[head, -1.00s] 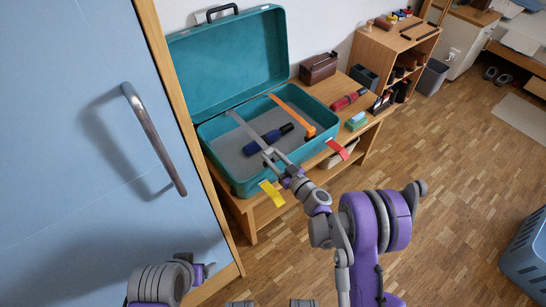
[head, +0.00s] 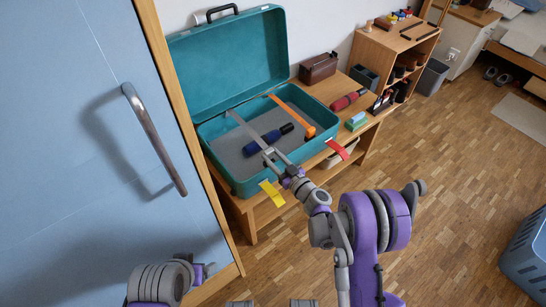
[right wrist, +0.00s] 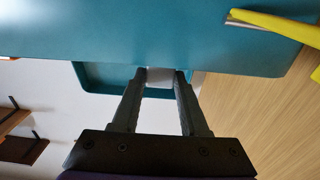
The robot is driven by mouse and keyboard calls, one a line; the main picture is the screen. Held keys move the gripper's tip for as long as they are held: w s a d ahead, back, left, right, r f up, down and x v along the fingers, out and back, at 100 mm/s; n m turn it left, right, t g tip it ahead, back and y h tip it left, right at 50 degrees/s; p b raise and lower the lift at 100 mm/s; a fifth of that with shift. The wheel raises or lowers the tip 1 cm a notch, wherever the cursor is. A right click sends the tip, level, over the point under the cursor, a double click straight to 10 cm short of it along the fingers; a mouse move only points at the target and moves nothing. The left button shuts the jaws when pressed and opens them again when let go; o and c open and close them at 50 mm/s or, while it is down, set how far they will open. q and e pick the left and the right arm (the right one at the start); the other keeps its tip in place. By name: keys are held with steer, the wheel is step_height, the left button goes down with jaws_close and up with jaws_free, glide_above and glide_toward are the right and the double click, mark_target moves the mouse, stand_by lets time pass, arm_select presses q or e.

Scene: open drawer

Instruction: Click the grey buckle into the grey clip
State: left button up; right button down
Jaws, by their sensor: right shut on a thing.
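The open teal suitcase (head: 222,173) sits on a low wooden bench. A grey strap (head: 240,125) runs from its hinge side towards the front, to my right gripper (head: 267,152). That gripper is shut on the strap's end, taken as the grey buckle, above the case's inside near the front. The right wrist view shows the fingers (right wrist: 160,76) a little apart with a pale grey piece between them. I cannot make out the grey clip for certain; my right arm covers part of the front rim. My left gripper is not in view; only a left arm link shows.
A dark blue rolled item (head: 262,143) lies inside the case. A blue door (head: 70,150) stands close on the left.

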steer(key=shift+f+b, duration=0.5)
steer(key=shift+f, duration=0.3)
steer(key=shift+c, duration=1.7)
jaws_free()
steer(key=v, duration=1.1)
steer(key=shift+p, duration=0.45)
steer(key=shift+w, duration=0.1)
